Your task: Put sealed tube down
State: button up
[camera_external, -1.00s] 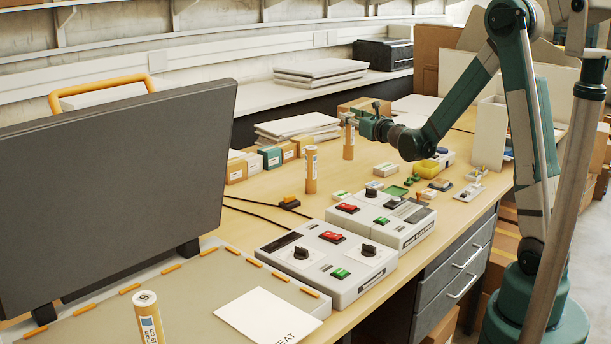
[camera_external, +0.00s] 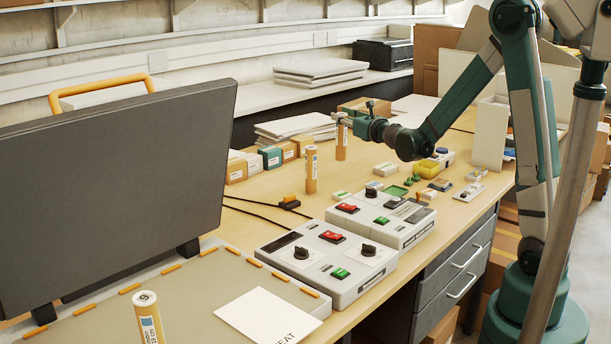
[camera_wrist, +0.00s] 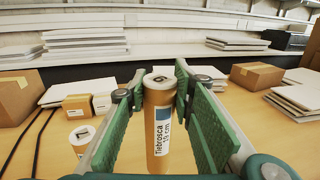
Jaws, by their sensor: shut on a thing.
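An upright tan tube (camera_external: 341,145) with a white label is held at its upper part by my gripper (camera_external: 345,119) over the far part of the table. In the wrist view the same tube (camera_wrist: 158,135) stands between the green finger pads of my gripper (camera_wrist: 165,105), its label and capped top facing the camera. My gripper is shut on it. I cannot tell whether its base touches the tabletop (camera_external: 240,208). A second tan tube (camera_external: 311,172) stands upright to the left and nearer the camera; its top (camera_wrist: 82,136) shows in the wrist view. A third tube (camera_external: 149,320) stands at the front left.
Small boxes (camera_external: 272,158) line the back left, near a white sheet stack (camera_external: 298,127). Two control boxes (camera_external: 328,262) with knobs and red and green switches sit in front. Small parts (camera_external: 412,182) lie to the right. Bare table surrounds the held tube.

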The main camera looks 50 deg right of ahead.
jog(key=s+a+r+n+y+p, duration=0.1)
jog(key=s+a+r+n+y, duration=0.15)
jog(key=a, duration=1.45)
jog(key=s+a+r+n+y+p, duration=0.15)
jog(key=s+a+y, duration=0.25)
jog(key=a, duration=1.3)
jog(key=s+a+r+n+y+p, duration=0.1)
jog(key=s+a+n+y, duration=0.25)
jog(key=a, duration=1.35)
jog(key=s+a+n+g+y, duration=0.1)
jog(key=s+a, duration=0.6)
jog(key=a, duration=0.8)
jog(key=s+a+n+g+y, duration=0.2)
jog(key=s+a+y, duration=0.2)
jog(key=s+a, duration=0.4)
jog(key=s+a+n+g+y, duration=0.1)
jog(key=s+a, duration=0.6)
jog(key=a, duration=1.5)
jog(key=shift+s+a+r+g+y+p, duration=0.15)
jog(key=shift+a+g+y+p, duration=0.2)
jog(key=shift+y, duration=0.35)
jog(key=shift+n, duration=0.25)
jog(key=shift+f+b, duration=0.5)
jog(key=shift+f, duration=2.55)
